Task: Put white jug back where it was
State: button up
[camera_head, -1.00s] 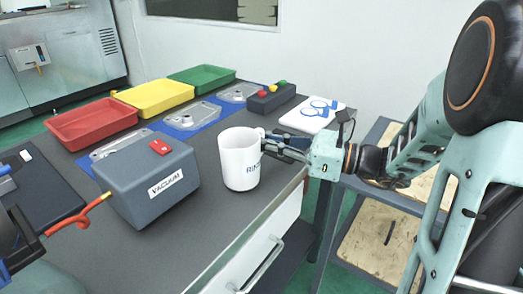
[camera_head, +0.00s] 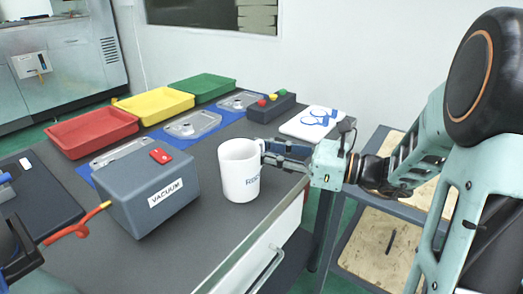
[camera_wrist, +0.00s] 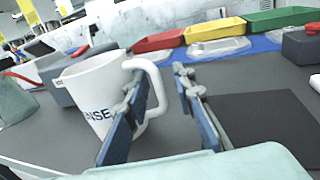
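The white jug (camera_head: 239,172), with dark lettering, stands upright on the dark bench top near its front edge. In the wrist view the jug (camera_wrist: 92,92) is at left, its handle (camera_wrist: 158,88) turned towards my gripper. My gripper (camera_head: 268,155) is just right of the jug at handle height. In the wrist view my gripper (camera_wrist: 160,80) has its fingers well apart. The left finger overlaps the handle's opening and the right finger is outside the handle, with a visible gap. Exact contact with the left finger cannot be told.
The grey vacuum box (camera_head: 145,190) stands left of the jug. Red (camera_head: 92,131), yellow (camera_head: 154,104) and green (camera_head: 203,87) trays line the back. Metal castings (camera_head: 192,124) lie on a blue mat. A button box (camera_head: 271,106) and a white board with blue shapes (camera_head: 312,124) are behind my gripper.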

jog(key=p+v, duration=0.2)
jog(key=v, duration=0.9)
jog(key=shift+d, duration=0.35)
